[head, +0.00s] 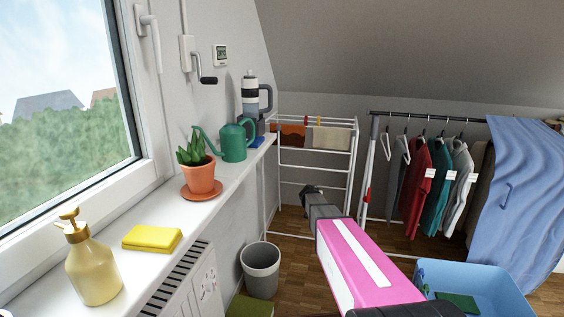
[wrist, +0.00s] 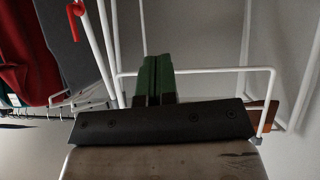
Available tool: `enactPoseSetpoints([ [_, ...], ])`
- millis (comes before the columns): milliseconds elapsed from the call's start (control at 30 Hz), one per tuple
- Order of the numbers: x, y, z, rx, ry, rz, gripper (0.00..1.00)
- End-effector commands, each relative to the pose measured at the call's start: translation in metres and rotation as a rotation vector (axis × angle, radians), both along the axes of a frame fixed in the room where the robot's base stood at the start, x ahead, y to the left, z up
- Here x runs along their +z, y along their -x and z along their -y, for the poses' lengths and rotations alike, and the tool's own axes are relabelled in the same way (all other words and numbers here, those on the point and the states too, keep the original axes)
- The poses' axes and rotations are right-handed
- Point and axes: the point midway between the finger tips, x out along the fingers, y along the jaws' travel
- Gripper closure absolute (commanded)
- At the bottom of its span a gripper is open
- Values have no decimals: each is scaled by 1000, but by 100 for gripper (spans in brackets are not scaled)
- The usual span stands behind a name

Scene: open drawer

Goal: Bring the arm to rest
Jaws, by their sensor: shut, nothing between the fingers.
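My gripper (wrist: 157,66) shows in the wrist view as two green fingers pressed together, shut with nothing between them. White bars of the drying rack (wrist: 200,71) stand around and behind the fingers in that view; I cannot tell how near they are. In the head view my pink arm reaches forward from the bottom right, and its dark grey far end is in front of the drying rack (head: 351,165). The fingertips are not clear in the head view.
The windowsill (head: 215,188) on the left carries a soap bottle (head: 94,265), yellow cloth (head: 152,238), potted plant (head: 198,176) and green watering can (head: 234,143). A grey bin (head: 261,272) stands below. A blue crate (head: 480,281) is at the lower right, near a clothes rail (head: 425,117).

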Motion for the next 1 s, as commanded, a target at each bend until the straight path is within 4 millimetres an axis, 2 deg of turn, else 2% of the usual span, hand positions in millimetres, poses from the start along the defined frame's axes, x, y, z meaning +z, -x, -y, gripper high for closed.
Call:
enactPoseSetpoints([
  [33,-2,42,1,-20,1,-69,100],
  [100,-10,88,2,-37,-1,-186,100],
  [267,-27,192,-9,-12,-41,-464,100],
  [300,-30,217,-14,8,-58,-533,100],
  [400,-34,277,-28,77,-107,-692,100],
  [500,-34,326,-44,158,-160,-819,100],
  [600,-32,361,-56,233,-205,-906,100],
  [700,-31,380,-64,284,-233,-956,100],
  [800,-30,387,-67,305,-244,-974,100],
  [1000,-30,387,-67,305,-244,-974,100],
])
